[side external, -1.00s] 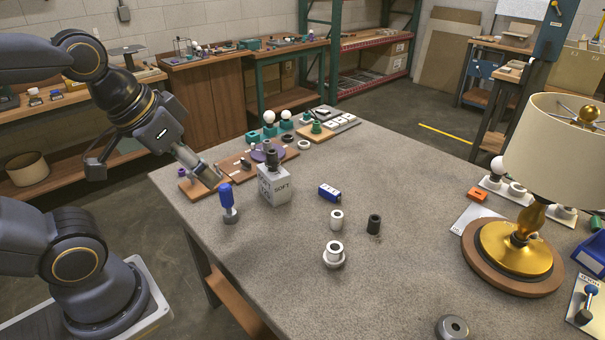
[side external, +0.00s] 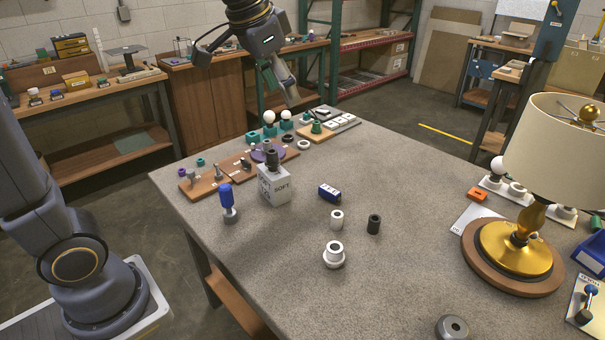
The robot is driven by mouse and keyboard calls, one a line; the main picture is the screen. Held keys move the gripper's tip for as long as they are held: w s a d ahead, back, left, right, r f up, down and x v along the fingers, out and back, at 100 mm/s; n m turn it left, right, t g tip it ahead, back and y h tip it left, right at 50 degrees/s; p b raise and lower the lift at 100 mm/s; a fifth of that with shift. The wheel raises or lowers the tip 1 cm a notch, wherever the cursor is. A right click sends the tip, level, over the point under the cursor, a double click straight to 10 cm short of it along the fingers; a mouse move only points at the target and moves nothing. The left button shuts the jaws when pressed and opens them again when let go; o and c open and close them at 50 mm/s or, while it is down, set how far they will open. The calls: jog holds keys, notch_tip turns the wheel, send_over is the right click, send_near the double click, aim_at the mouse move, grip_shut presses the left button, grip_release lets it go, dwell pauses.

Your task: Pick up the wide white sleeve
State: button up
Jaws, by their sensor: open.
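Two white sleeves stand upright on the grey table. My gripper (side external: 291,97) is open and empty, high over the far left edge of the table, well behind and above both sleeves. Its fingers point down, and one finger partly hides the other.
A grey box (side external: 274,186), a blue-handled tool (side external: 227,204) and wooden part boards (side external: 205,184) are to the left. A gold lamp (side external: 516,246) stands at right. The front middle of the table is clear.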

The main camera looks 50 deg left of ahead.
jog(key=w+f+g, duration=0.1)
jog(key=w+f, duration=0.4)
jog(key=w, duration=0.4)
jog(key=m+g, duration=0.1)
jog(key=g, duration=0.3)
send_over(338, 214)
jog(key=f, duration=2.8)
jog(key=shift+s+a, duration=0.3)
jog(key=shift+a, duration=0.05)
jog(key=shift+w+d+f, duration=0.15)
jog(key=shift+d+f, duration=0.05)
jog(key=shift+f, duration=1.4)
jog(key=shift+w+d+f, duration=0.1)
jog(key=shift+d+f, duration=0.05)
jog(key=shift+f, duration=1.45)
jog(key=shift+c, duration=0.3)
jog(key=c, duration=1.1)
jog(key=shift+o, duration=0.2)
